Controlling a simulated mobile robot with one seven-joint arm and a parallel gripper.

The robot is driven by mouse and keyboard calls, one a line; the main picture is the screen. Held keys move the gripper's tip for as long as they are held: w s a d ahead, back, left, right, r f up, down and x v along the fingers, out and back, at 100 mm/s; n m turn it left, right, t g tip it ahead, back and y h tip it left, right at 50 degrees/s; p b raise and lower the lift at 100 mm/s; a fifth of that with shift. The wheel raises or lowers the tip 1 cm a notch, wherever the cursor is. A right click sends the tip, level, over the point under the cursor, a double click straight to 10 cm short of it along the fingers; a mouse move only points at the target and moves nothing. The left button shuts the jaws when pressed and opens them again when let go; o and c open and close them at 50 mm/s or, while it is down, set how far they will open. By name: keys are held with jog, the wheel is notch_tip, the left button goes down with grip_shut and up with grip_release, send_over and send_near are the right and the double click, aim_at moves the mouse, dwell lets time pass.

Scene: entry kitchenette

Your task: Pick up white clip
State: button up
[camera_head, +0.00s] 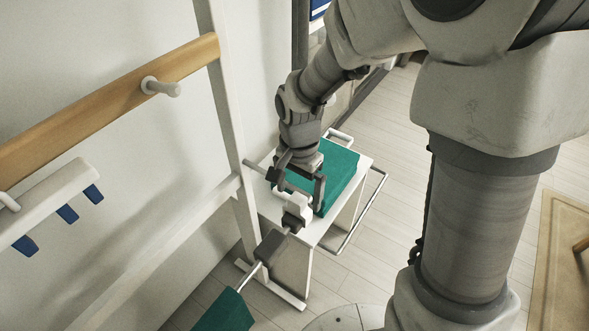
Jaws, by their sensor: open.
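My gripper (299,192) is open and points down over the near-left part of a small white table (315,231). A small white piece that looks like the white clip (300,204) shows just below and between the fingers, beside a grey block (292,222). The fingers partly hide it, and I cannot tell whether they touch it.
A metal rail (362,215) runs along the table's right side. A white upright frame (243,215) stands close on the left. A wooden rail (110,100) with a peg is farther left.

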aim_at(297, 208)
jog(key=shift+w+a+f, duration=0.1)
jog(key=shift+f, duration=3.2)
jog(key=c, duration=1.4)
jog(key=shift+o, duration=0.2)
jog(key=shift+r, duration=0.1)
